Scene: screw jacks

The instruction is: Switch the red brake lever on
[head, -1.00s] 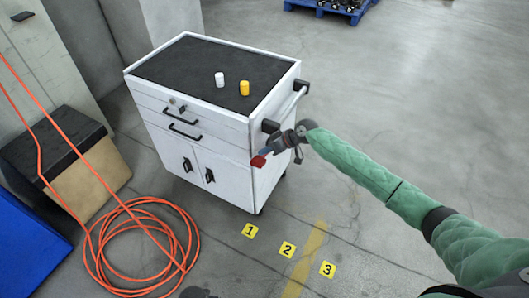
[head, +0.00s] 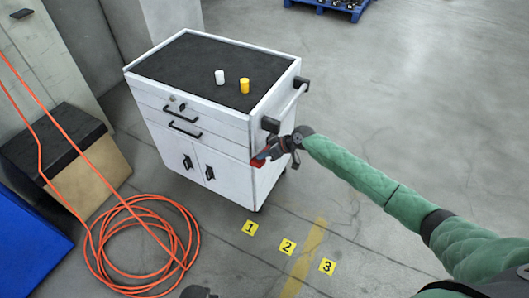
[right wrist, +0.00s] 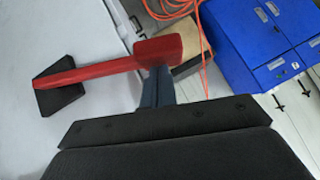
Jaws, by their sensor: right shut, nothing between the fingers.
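The red brake lever (head: 258,162) is on the right side of the white cart, near its front corner. In the right wrist view, the red lever (right wrist: 100,70) runs from a black wedge-shaped mount (right wrist: 57,92) to a thick red end block. My right gripper (head: 268,154) is shut with nothing held. In the wrist view, its dark blue fingertips (right wrist: 157,84) are right at the lever's end block, apparently touching it; the exact contact is hard to see.
The white cart (head: 215,160) has a black top with a white cylinder (head: 220,77) and a yellow cylinder (head: 244,86). Its push handle (head: 294,100) is just above my right gripper. An orange hose (head: 140,230) lies coiled at left.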

